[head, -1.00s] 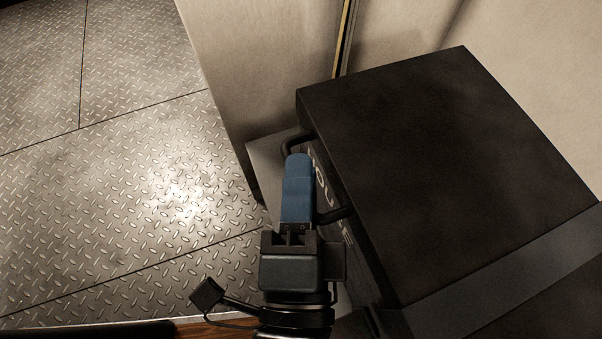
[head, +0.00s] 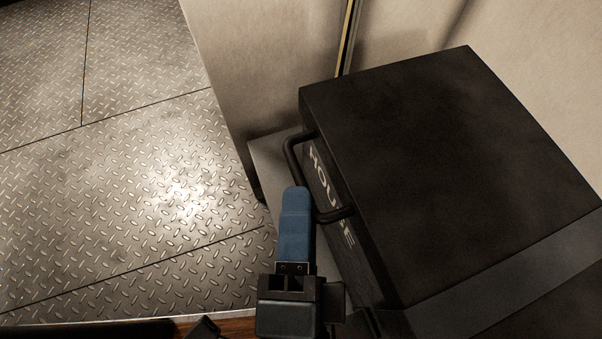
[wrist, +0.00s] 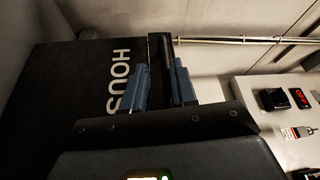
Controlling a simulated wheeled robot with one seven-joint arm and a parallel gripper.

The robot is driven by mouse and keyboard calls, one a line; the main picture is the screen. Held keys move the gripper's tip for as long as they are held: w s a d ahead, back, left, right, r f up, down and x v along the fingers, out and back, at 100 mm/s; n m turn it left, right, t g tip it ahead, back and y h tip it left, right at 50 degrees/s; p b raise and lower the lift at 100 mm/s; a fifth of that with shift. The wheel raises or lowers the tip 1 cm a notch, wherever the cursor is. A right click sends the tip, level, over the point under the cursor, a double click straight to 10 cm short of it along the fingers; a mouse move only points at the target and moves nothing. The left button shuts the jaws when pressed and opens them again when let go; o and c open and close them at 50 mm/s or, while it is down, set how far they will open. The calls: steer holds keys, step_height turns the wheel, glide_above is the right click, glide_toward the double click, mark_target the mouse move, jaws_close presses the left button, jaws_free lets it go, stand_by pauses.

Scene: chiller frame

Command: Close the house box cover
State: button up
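The house box cover (head: 440,160) is a large black panel with a black front face lettered "HOUSE". In the wrist view the lettered face (wrist: 75,90) is at the left. A black bar handle (head: 291,157) stands out from that face. My gripper (head: 296,190) has blue fingers beside the handle, overlapping its lower part in the head view. In the wrist view the two fingers (wrist: 160,65) are apart, with a dark bar showing between them. The fingers do not look clamped on it. Whether the cover is fully shut cannot be told.
A pale wall (head: 250,60) stands behind the box, with a thin yellowish pipe (head: 347,40). Open tread-plate floor (head: 130,190) lies to the left. In the wrist view a pale panel (wrist: 265,100) with switches and labels is at the right.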

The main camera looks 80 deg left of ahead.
steer(key=d, duration=0.4)
steer(key=shift+s+d+f, duration=0.1)
steer(key=shift+s+f, duration=0.1)
steer(key=shift+s, duration=0.1)
steer(key=shift+d, duration=0.1)
